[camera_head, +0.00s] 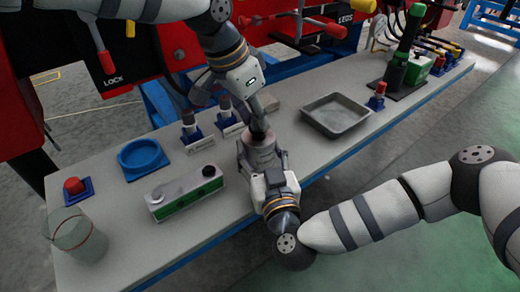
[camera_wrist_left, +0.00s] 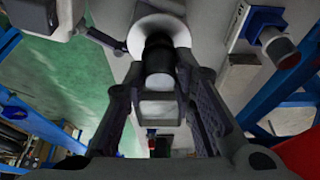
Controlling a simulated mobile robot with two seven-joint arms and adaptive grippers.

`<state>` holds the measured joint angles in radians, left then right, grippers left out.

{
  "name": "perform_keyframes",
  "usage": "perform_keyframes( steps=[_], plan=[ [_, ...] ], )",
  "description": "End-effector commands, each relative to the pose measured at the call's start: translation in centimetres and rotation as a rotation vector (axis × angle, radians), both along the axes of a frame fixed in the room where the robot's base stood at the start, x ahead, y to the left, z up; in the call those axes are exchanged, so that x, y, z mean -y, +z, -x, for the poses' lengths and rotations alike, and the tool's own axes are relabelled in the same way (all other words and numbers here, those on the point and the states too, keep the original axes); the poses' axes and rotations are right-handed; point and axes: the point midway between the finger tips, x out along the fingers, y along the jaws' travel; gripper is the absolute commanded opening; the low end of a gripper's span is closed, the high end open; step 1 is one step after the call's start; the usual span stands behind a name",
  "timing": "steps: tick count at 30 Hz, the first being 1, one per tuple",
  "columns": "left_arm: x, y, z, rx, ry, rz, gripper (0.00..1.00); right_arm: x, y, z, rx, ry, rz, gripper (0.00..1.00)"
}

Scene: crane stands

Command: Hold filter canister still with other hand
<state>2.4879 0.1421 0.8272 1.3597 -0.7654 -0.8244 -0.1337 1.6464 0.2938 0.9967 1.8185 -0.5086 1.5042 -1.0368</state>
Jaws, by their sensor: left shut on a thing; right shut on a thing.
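The filter canister (camera_head: 262,155) is a pale grey cylinder standing on the bench between my two grippers; they hide much of it. My left gripper (camera_head: 259,130) comes down from above and is shut on its top. In the left wrist view, the left gripper's fingers (camera_wrist_left: 160,72) stand on both sides of a dark neck with a light end, and a white round part (camera_wrist_left: 132,36) lies beyond. My right gripper (camera_head: 263,163) reaches in from the near edge, lower down, and is shut on the canister's body. Its fingertips are partly hidden.
On the bench (camera_head: 225,215) stand a blue ring dish (camera_head: 142,158), a green-and-white box (camera_head: 184,191), a glass beaker (camera_head: 77,236) and a red button (camera_head: 75,186). Dark-topped cylinders in stands (camera_head: 190,126) are close left of the canister. A grey tray (camera_head: 336,114) lies right.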

Motion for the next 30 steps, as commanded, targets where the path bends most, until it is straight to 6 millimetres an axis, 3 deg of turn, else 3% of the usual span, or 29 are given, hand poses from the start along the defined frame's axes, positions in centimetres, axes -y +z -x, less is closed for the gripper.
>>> perform_keyframes(
  steps=[30],
  plan=[
    [0.0, 6.2, 0.0, 0.001, -0.001, 0.001, 0.00, 0.0, 0.0, 0.0, -0.001, 0.000, 0.000, 0.11]
  ],
)
